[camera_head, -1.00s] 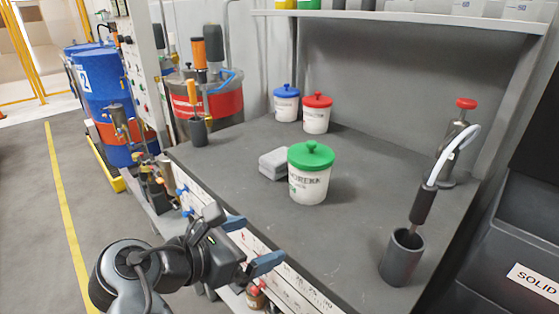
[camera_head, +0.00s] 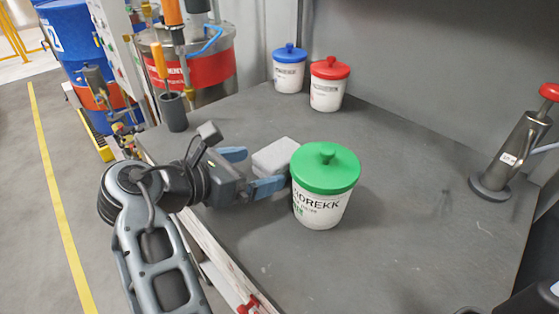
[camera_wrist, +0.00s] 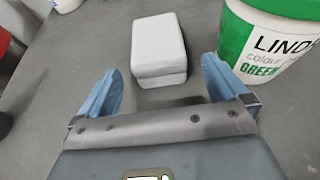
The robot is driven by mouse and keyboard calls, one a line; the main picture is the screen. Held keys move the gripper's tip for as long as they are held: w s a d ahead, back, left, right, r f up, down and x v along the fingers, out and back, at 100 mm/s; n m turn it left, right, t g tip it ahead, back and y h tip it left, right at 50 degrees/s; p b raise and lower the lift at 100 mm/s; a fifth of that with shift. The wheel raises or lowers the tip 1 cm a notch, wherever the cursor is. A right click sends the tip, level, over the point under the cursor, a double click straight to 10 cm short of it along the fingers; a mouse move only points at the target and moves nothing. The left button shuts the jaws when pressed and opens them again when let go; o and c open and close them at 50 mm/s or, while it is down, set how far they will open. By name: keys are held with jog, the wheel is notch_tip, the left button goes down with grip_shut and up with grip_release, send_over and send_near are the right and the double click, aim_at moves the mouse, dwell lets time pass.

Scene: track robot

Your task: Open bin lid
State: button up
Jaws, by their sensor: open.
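My gripper (camera_head: 258,170) is open and empty above the grey worktop, its blue fingers pointing toward a pale grey block (camera_head: 274,156). In the wrist view the block (camera_wrist: 159,45) lies ahead, between and beyond the two fingertips (camera_wrist: 162,88). A white tub with a green knobbed lid (camera_head: 325,185) stands upright just right of the gripper, and one finger is close beside it; I cannot tell whether they touch. The tub also shows at the right of the wrist view (camera_wrist: 265,45).
A blue-lidded tub (camera_head: 290,70) and a red-lidded tub (camera_head: 327,85) stand at the back of the worktop (camera_head: 420,230). A metal pump dispenser (camera_head: 512,150) stands at right. A dark cup with a tool (camera_head: 173,112) stands at left. The worktop's middle right is clear.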

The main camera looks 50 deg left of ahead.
jog(key=x, duration=0.5)
jog(key=shift+w+f, duration=0.1)
jog(key=shift+w, duration=0.05)
jog(key=c, duration=1.1)
jog(key=shift+r+p, duration=0.4)
jog(key=shift+r, duration=4.7)
